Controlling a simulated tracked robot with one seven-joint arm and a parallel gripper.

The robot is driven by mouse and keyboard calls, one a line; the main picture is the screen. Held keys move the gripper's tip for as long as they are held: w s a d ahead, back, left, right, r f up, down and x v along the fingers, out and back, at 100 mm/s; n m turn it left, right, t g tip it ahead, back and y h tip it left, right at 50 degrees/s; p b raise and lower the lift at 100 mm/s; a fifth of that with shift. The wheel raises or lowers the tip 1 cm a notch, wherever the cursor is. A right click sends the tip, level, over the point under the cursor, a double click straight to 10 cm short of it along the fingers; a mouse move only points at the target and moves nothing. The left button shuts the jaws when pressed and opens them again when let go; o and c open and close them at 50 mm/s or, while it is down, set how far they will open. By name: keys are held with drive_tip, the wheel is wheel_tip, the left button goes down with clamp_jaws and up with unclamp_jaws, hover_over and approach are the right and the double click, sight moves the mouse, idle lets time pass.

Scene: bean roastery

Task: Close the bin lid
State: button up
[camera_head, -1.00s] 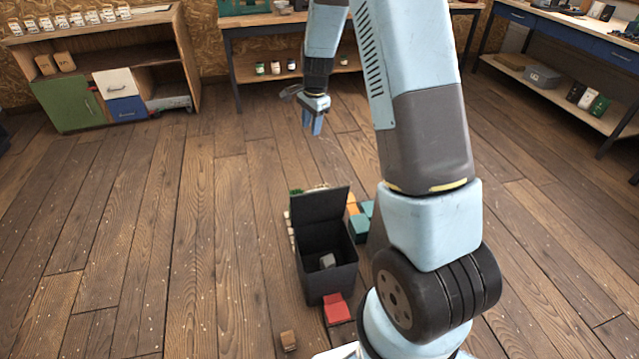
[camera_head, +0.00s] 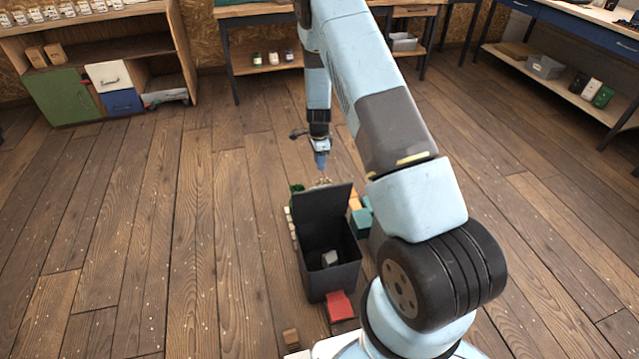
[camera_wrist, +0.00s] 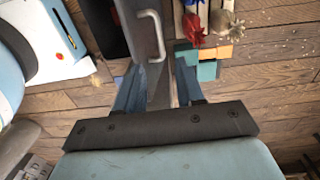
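The black bin (camera_head: 330,282) stands on the floor near my base, with a small grey object (camera_head: 329,259) inside. Its lid (camera_head: 323,214) is open and stands roughly upright at the far side. My gripper (camera_head: 321,163) points down above and just beyond the lid's top edge in the head view. In the wrist view, the blue fingers of my gripper (camera_wrist: 159,70) are spread apart, with the dark lid panel (camera_wrist: 137,28) and its pale handle (camera_wrist: 153,35) ahead and between them. I cannot tell whether the fingers touch the lid.
Teal and orange blocks (camera_head: 361,222) lie right of the bin. Shelves and workbenches (camera_head: 268,70) stand along the back. The floor to the left is clear.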

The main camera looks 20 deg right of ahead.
approach(320, 201)
drive_tip(key=w+f, duration=0.3)
drive_tip(key=shift+w+d+f, duration=0.3)
drive_tip(key=shift+d+f, duration=0.05)
drive_tip(key=shift+f, duration=0.05)
drive_tip(key=shift+c, duration=0.2)
clamp_jaws()
